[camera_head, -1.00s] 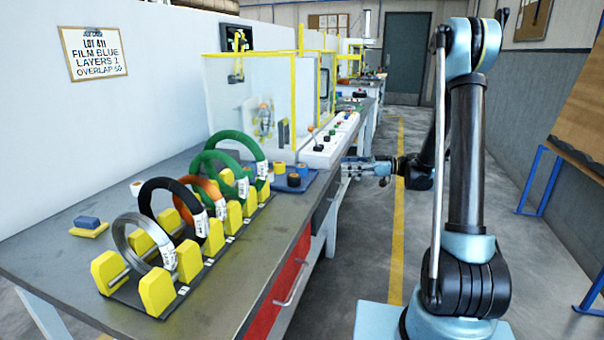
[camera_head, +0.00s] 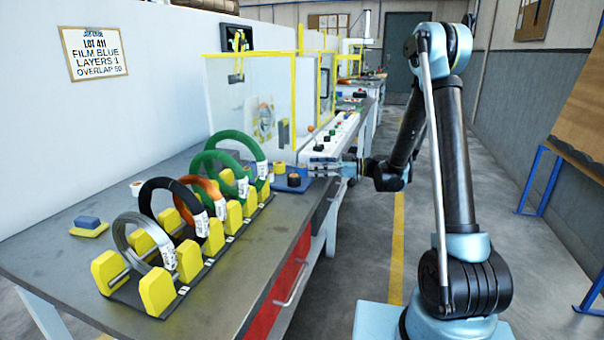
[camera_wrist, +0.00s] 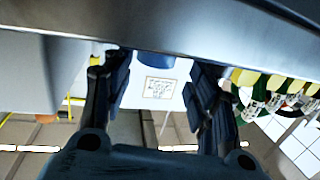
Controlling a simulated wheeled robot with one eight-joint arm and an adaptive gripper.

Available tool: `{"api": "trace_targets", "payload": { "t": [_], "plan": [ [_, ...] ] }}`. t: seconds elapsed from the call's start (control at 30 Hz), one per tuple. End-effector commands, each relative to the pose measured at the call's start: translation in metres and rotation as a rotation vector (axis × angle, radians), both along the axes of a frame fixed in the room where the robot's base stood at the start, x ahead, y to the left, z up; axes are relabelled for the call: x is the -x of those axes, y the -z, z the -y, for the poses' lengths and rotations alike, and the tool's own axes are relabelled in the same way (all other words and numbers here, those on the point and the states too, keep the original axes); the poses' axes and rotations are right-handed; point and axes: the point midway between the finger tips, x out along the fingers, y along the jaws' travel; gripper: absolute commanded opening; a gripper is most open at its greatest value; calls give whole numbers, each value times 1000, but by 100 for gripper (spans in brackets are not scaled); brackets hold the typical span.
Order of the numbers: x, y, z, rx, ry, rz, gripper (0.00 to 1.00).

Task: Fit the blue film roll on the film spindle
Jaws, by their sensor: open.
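My gripper (camera_head: 318,167) reaches left over the bench edge, close to the blue mat (camera_head: 310,185) with the film rolls. In the wrist view my gripper (camera_wrist: 160,78) is open, its two dark fingers apart. A blue rounded thing, apparently the blue film roll (camera_wrist: 156,60), shows between and beyond the fingertips at the grey bench surface; contact is not visible. I cannot make out the film spindle clearly; the machine interior is small and behind a clear panel.
A rack with yellow blocks (camera_head: 158,290) holds several coils on the near bench (camera_head: 225,290). A white control panel (camera_head: 320,150) and a yellow-framed guard (camera_head: 295,100) stand behind the mat. A blue-and-yellow block (camera_head: 88,226) lies at left. The right aisle is clear.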

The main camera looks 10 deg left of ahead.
Motion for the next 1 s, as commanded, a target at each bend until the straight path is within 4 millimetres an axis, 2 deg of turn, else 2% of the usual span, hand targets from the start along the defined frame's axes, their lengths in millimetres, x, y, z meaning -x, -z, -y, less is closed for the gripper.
{"api": "trace_targets", "payload": {
  "t": [0.23,0.53,0.8,0.97,1.0],
  "plan": [
    [1,1,-12,0,0,0,53],
    [5,3,-50,0,-1,0,53],
    [5,3,-54,0,1,0,53],
    [5,3,-54,0,1,0,17],
    [5,3,-54,0,1,0,15]
  ]
}}
